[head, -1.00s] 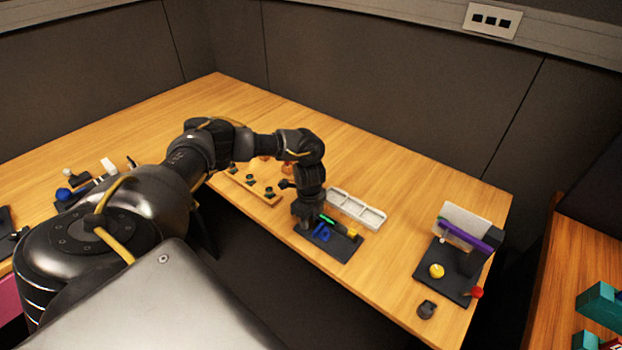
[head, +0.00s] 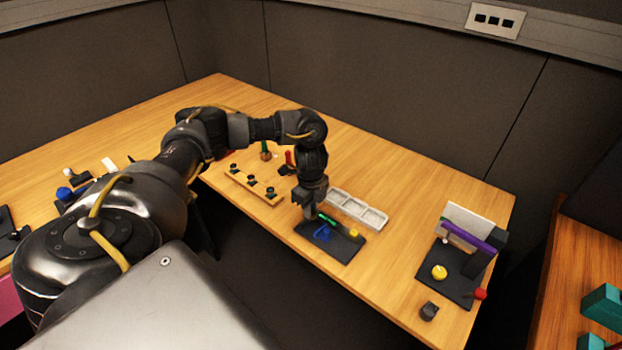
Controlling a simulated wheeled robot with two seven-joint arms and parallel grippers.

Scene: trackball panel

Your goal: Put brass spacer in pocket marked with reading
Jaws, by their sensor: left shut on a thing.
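My left gripper (head: 309,214) points down at the far left part of a dark panel (head: 343,254), close to a green bar (head: 327,219). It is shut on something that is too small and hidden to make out. A blue part (head: 323,233) and a small yellow piece (head: 354,233) are on the same panel. A white tray with several pockets (head: 342,211) lies just behind the panel. I cannot tell which piece is the brass spacer, and no pocket marking or reading is legible. My right gripper is not in view.
A wooden strip with dark-green pegs (head: 238,177) lies left of the panel. A dark stand (head: 455,287) with a yellow ball (head: 439,272), purple bar (head: 468,238) and red knob (head: 480,294) is at right. A small dark block (head: 429,311) sits near the front edge. The table between is clear.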

